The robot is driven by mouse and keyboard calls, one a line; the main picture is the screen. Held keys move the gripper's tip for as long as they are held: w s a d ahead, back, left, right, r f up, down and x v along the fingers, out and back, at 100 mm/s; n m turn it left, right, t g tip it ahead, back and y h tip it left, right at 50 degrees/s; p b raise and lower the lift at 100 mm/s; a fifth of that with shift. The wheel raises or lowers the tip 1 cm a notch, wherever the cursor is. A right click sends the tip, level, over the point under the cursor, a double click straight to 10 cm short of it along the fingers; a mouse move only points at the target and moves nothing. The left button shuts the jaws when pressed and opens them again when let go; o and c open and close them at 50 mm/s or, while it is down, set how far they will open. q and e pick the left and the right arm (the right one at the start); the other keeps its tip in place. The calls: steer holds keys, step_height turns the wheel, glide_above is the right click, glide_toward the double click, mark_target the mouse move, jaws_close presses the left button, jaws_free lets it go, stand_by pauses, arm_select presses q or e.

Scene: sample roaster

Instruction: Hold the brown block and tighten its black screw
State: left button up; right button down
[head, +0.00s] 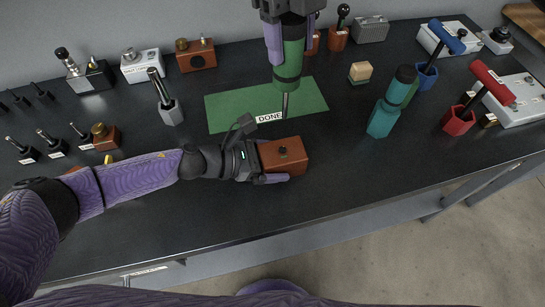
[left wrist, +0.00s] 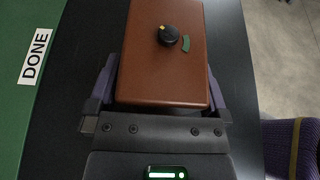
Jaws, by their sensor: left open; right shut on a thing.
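The brown block (head: 284,157) lies on the dark bench just in front of the green mat. Its black screw (head: 283,151) is on the top face. In the left wrist view the screw (left wrist: 168,36) has a yellow mark, and a green mark sits beside it on the block (left wrist: 155,75). My left gripper (head: 266,161) is open, with its fingers on either side of the block. My right gripper (head: 289,38) is shut on a green screwdriver (head: 288,72), held upright with its shaft pointing down over the mat, behind the block and apart from the screw.
The green mat (head: 228,108) bears a DONE label. A teal tool (head: 383,120) stands to the right, near a small wooden block (head: 360,72). Red (head: 458,122) and blue (head: 426,76) holders carry T-handled tools. Several small items line the back left. The front bench is clear.

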arm_select(q)
steer(key=c, duration=1.3)
steer(key=o, duration=1.3)
steer(key=shift+r, duration=0.15)
steer(key=shift+r, duration=0.15)
steer(key=c, duration=1.3)
steer(key=shift+o, duration=0.2)
